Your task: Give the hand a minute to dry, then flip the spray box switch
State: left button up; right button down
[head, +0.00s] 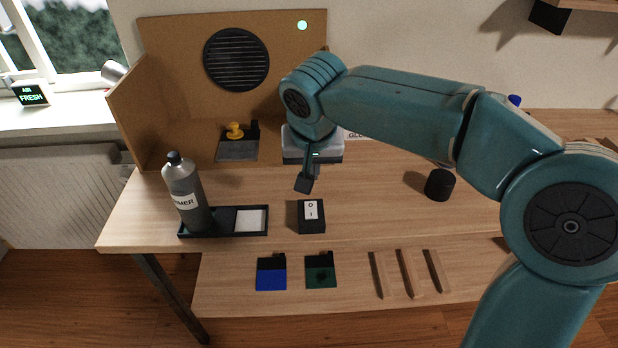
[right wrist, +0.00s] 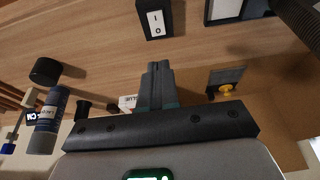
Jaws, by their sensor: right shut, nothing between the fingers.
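The switch (head: 311,211), a white rocker marked O and I on a black box, sits near the front edge of the upper worktop. It also shows in the right wrist view (right wrist: 156,22). I cannot tell which side is pressed. My right gripper (head: 304,184) is shut and empty, above and just behind the switch, apart from it; its fingers show in the wrist view (right wrist: 158,68). The spray box (head: 180,60) is a brown open booth with a round black vent. A small yellow item (head: 235,130) stands inside by a grey plate. I cannot make out a hand.
A grey bottle (head: 183,190) stands in a black tray (head: 252,207) left of the switch. A black cylinder (head: 439,186) stands to the right. Blue (head: 271,274) and green (head: 320,272) pieces and several wooden strips (head: 408,273) lie on the lower shelf. A sign (head: 31,95) reads "AIR FRESH".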

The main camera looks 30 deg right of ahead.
aim_at(309, 206)
jog(key=x, duration=0.4)
jog(key=b+x, duration=0.1)
jog(key=x, duration=0.6)
jog(key=shift+a+f, duration=0.25)
jog(key=shift+f, duration=0.15)
jog(key=shift+d+f, duration=0.1)
jog(key=shift+f, duration=0.25)
jog(key=shift+f+b, duration=0.1)
jog(key=shift+b, duration=0.2)
jog(key=shift+w+f+b, duration=0.1)
jog(key=shift+f+b, duration=0.25)
jog(key=shift+b, duration=0.15)
jog(key=shift+r, duration=0.2)
jog(key=shift+f, duration=0.15)
